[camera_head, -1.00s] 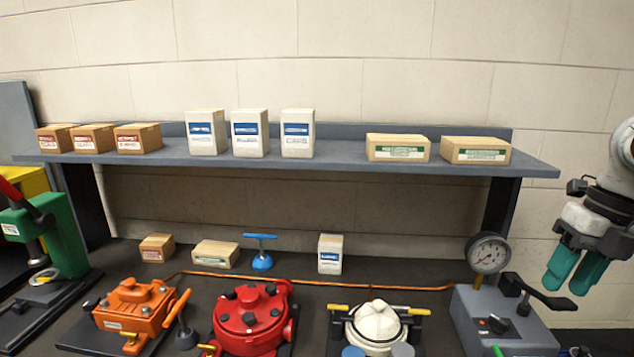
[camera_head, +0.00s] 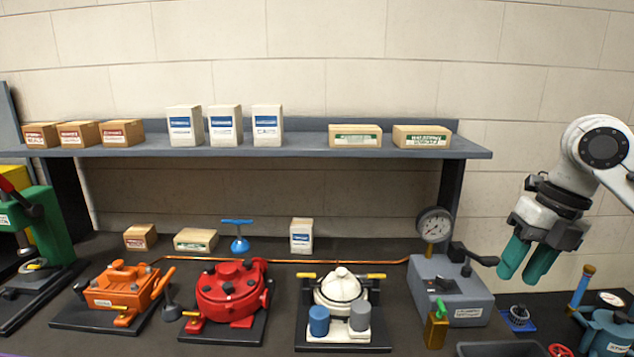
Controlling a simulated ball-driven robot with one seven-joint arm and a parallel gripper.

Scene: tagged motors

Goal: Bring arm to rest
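My gripper (camera_head: 528,258) hangs at the right, in front of the wall and above the bench, with its two teal fingers pointing down. A gap shows between the fingers, and nothing is seen between them. My white arm (camera_head: 602,150) comes in from the right edge and bends down to the gripper. The gripper looks clear of the grey gauge box (camera_head: 450,292) to its left. Its fingertips are above the bench items below.
A shelf (camera_head: 300,150) holds several boxes. On the bench stand an orange motor (camera_head: 125,288), a red motor (camera_head: 230,292), a white-domed motor (camera_head: 341,288) and a green press (camera_head: 38,228). A teal pot (camera_head: 606,332) and a dark tray (camera_head: 500,349) lie at the lower right.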

